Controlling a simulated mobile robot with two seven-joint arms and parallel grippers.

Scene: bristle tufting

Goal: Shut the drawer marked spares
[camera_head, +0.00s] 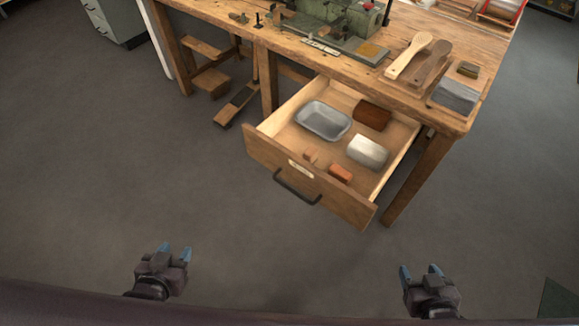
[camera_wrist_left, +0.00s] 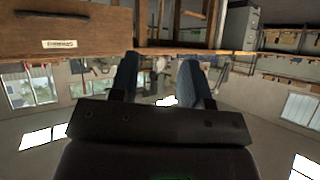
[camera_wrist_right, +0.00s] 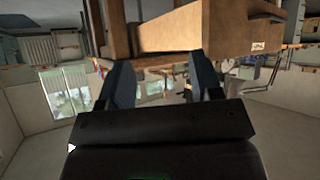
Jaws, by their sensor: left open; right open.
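The wooden drawer (camera_head: 265,153) is pulled out from under the workbench, toward me. Its front carries a dark bar handle (camera_head: 297,190) and a small pale label (camera_head: 300,168), whose lettering is too small to read. Its front also shows in the left wrist view (camera_wrist_left: 65,28) and the right wrist view (camera_wrist_right: 235,28). Inside lie a grey metal tray, a brown block, a whitish block and small orange-brown pieces. My left gripper (camera_head: 174,250) is open and empty, in front and left of the drawer. My right gripper (camera_head: 420,270) is open and empty, in front and right of it.
The workbench (camera_head: 300,50) top holds a green machine (camera_head: 340,20), wooden paddles (camera_head: 415,58) and a shallow tray (camera_head: 456,95) at its right corner. A bench leg (camera_head: 418,180) stands right of the drawer. The floor (camera_head: 100,170) before the drawer is clear.

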